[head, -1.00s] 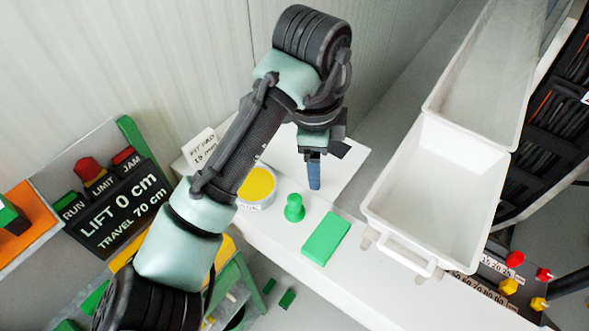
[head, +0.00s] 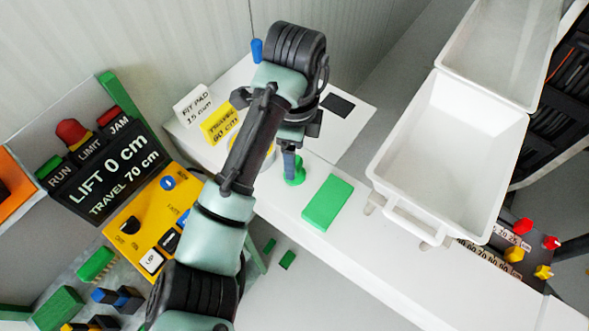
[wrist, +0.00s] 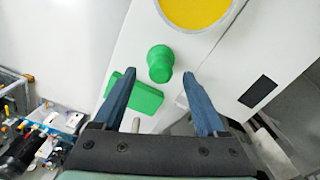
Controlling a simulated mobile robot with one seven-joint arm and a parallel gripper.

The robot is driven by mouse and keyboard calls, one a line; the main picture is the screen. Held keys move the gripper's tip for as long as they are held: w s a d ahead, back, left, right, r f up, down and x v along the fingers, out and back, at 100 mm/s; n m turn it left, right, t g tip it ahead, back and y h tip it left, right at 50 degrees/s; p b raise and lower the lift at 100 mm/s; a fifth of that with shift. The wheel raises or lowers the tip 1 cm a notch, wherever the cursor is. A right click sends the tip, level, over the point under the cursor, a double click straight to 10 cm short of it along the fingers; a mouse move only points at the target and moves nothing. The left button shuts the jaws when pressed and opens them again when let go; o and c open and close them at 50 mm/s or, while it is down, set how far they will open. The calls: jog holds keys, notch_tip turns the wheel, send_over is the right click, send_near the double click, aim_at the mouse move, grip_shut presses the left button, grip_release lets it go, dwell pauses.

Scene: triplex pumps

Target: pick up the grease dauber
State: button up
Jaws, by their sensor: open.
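A green knobbed piece, which looks like the grease dauber, stands upright on the white bench. In the head view the dauber (head: 300,174) is partly hidden behind my fingers. In the wrist view the dauber (wrist: 160,63) shows its round head, just beyond and roughly between my fingertips. My gripper (head: 290,166) has its blue fingers pointing down at the dauber. In the wrist view my gripper (wrist: 158,76) is open, with nothing held between the fingers. I cannot tell whether a finger touches the dauber.
A flat green block (head: 328,202) lies close to the right of the dauber. A round tin with a yellow top (wrist: 195,12) stands beside it, mostly hidden by my arm in the head view. A white bin (head: 447,155) stands to the right. Control panels (head: 110,165) are at left.

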aim_at(300, 172)
jog(key=shift+f+p, duration=0.35)
jog(key=shift+f, duration=1.15)
grip_shut()
